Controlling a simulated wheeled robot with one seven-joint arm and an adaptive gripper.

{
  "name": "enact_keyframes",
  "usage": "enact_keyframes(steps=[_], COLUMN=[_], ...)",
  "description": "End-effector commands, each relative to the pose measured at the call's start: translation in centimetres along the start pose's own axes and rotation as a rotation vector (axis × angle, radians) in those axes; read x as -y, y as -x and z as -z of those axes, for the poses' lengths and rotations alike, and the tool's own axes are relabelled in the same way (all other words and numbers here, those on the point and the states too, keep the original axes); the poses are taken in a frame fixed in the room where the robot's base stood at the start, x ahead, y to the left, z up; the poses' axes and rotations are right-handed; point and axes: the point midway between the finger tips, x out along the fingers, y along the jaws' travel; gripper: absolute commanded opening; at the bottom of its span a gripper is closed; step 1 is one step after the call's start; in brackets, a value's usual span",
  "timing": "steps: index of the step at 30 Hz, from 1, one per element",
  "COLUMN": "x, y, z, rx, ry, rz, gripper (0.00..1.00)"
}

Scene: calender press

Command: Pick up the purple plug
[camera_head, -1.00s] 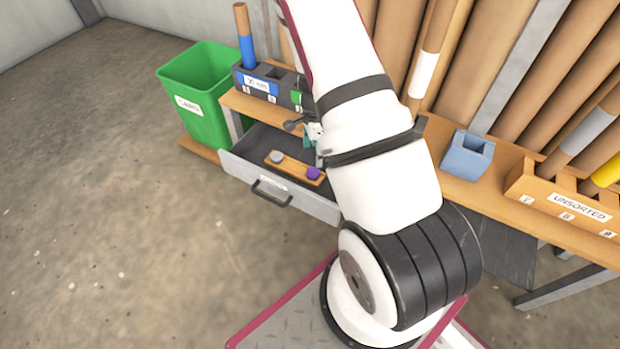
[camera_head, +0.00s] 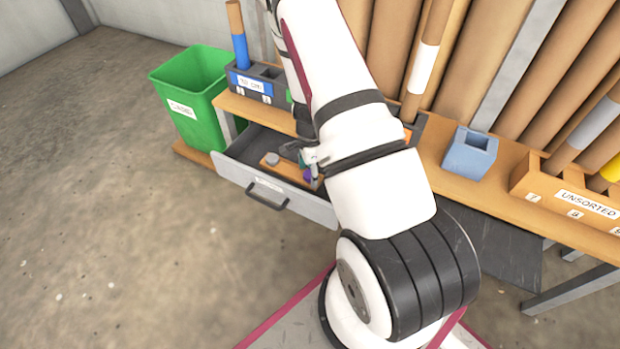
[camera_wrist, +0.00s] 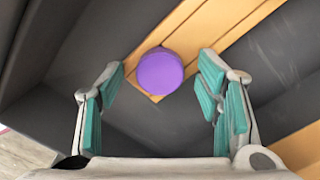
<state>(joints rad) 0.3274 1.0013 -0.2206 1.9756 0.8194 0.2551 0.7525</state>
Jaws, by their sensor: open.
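The purple plug (camera_wrist: 160,71) is a round purple piece on a wooden strip (camera_wrist: 205,35) inside the drawer. In the wrist view it lies between and just beyond the fingertips of my gripper (camera_wrist: 158,85), which is open with teal pads on both sides. No finger visibly touches the plug there. In the head view only a little of the purple plug (camera_head: 308,174) shows, partly hidden by my gripper (camera_head: 307,163). A grey plug (camera_head: 272,158) sits on the other end of the strip.
The drawer (camera_head: 285,202) is pulled out, its walls close around the strip. A green bin (camera_head: 190,100) stands at left. A dark rack (camera_head: 255,82) stands behind.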

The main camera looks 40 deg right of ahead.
Motion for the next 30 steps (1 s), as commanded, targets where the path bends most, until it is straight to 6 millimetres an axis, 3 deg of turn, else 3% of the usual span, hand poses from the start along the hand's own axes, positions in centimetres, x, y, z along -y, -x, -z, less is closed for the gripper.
enact_keyframes(steps=[2, 7, 20, 30], x=[0.0, 0.0, 0.1, 0.1], y=[0.1, 0.1, 0.8, 7.2], z=[0.0, 0.0, 0.0, 0.0], rx=[0.0, 0.0, 0.0, 0.0], ry=[0.0, 0.0, 0.0, 0.001], rz=[0.0, 0.0, 0.001, 0.003], gripper=[0.59, 0.21, 0.19, 0.19])
